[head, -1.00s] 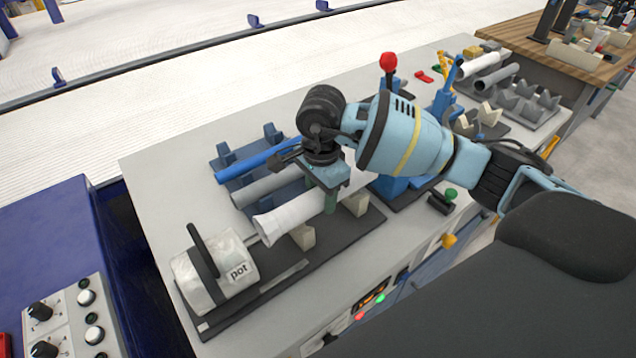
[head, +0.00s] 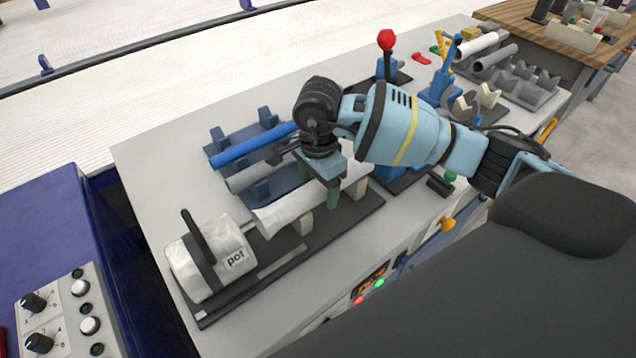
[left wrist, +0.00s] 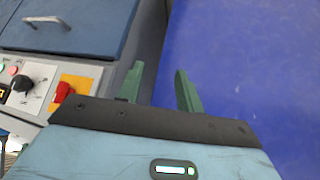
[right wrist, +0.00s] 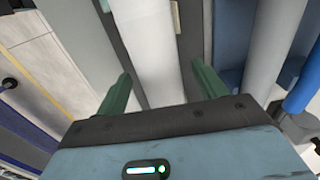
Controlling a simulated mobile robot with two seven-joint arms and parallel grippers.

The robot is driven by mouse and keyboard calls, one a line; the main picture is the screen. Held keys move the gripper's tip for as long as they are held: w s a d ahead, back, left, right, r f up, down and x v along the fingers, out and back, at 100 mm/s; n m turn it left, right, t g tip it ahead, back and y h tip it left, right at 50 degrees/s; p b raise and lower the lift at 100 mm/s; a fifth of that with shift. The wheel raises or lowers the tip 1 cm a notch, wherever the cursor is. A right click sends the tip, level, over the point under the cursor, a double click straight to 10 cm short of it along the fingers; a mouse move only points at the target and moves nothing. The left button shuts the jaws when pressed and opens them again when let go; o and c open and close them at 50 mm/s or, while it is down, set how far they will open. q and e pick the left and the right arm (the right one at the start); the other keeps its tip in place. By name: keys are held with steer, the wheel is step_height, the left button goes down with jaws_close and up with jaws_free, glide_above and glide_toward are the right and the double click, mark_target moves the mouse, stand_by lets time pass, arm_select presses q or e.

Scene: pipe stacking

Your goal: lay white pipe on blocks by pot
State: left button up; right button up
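The white pipe (head: 287,214) lies across the beige blocks (head: 303,224) on a dark base (head: 352,221). Its flared end is near the white pot (head: 211,262). My right gripper (head: 331,195) is over the pipe, pointing down. In the right wrist view its fingers (right wrist: 162,92) are spread on both sides of the pipe (right wrist: 150,40), with a gap at the left finger. The far finger is mostly hidden in the head view. My left gripper (left wrist: 158,84) is open and empty in its wrist view, out of the head view.
A blue rack (head: 267,118) holding a blue pipe (head: 236,152) and a grey pipe (head: 246,178) stands just behind. Another grey rack (head: 527,88) is at the back right. A red-knobbed lever (head: 386,40) stands behind my right arm. The table's left side is clear.

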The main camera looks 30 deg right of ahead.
mark_target(318, 183)
steer(key=shift+r, duration=3.9)
